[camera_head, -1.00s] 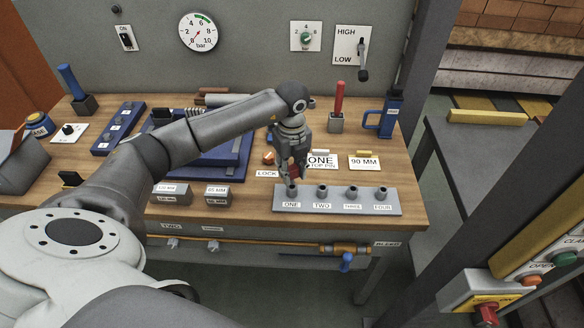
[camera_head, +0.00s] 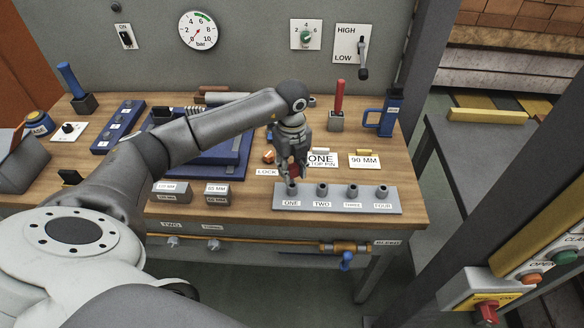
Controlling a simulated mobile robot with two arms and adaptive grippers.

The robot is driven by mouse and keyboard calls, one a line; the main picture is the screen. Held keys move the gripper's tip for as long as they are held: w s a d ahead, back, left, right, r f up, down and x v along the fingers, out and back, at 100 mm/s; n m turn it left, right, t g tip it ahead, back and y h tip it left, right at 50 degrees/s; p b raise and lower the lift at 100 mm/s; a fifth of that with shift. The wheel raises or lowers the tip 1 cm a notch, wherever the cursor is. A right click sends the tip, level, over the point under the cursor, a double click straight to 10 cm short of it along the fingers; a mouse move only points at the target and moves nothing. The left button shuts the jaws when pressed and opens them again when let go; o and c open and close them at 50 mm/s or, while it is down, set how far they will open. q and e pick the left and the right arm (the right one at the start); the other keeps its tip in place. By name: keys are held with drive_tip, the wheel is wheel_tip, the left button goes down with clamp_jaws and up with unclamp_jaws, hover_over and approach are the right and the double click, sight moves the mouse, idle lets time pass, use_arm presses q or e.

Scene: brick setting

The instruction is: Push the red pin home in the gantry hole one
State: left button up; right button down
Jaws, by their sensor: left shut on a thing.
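The fingertips are right at the collar marked ONE (camera_head: 292,190). The pin's lower end is hidden, so I cannot tell how deep it sits. Collars TWO (camera_head: 322,190), THREE and FOUR stand to the right and look empty. My right gripper is not in view.
A red rod (camera_head: 339,95) stands upright in a grey block behind. A blue mug-like holder (camera_head: 388,115) stands at the back right. Signs ONE (camera_head: 321,160) and 90 MM (camera_head: 364,162) stand behind the plate. Labelled grey blocks (camera_head: 217,194) lie to the left.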

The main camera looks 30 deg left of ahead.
sight(292, 182)
use_arm(q)
drive_tip(key=shift+f+b, duration=1.3)
drive_tip(key=shift+f, duration=0.7)
drive_tip(key=o, duration=1.1)
drive_tip(key=shift+r, duration=0.1)
drive_tip(key=o, duration=0.4)
drive_tip(key=shift+r+p, duration=2.25)
drive_tip(key=shift+r, duration=0.8)
